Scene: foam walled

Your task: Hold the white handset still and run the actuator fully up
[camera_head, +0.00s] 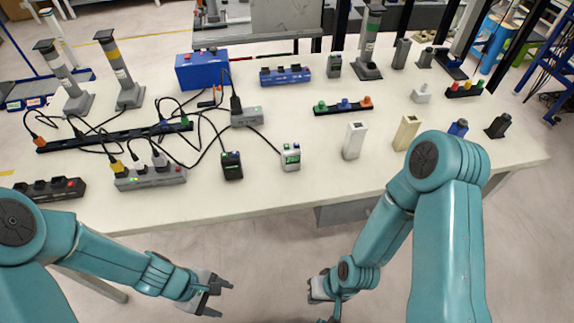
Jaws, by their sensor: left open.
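The white handset (291,160) lies on the near middle of the table (300,190), with a green patch on its upper end. Several upright actuator-like columns stand on the table: two at the far left, one with a grey band (62,74) and one with a yellow band (118,69), and one with a green band (369,42) at the back. I cannot tell which one the handset drives. My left gripper (222,294) is open and empty, below the table's front edge and apart from the handset. My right gripper (318,288) is also below the front edge; its fingers are partly hidden.
A black handset (231,166) lies left of the white one. Black cables run among the grey power strip (150,178), a long black strip (110,137) and a grey box (246,117). A white block (354,141) and a cream block (406,133) stand to the right.

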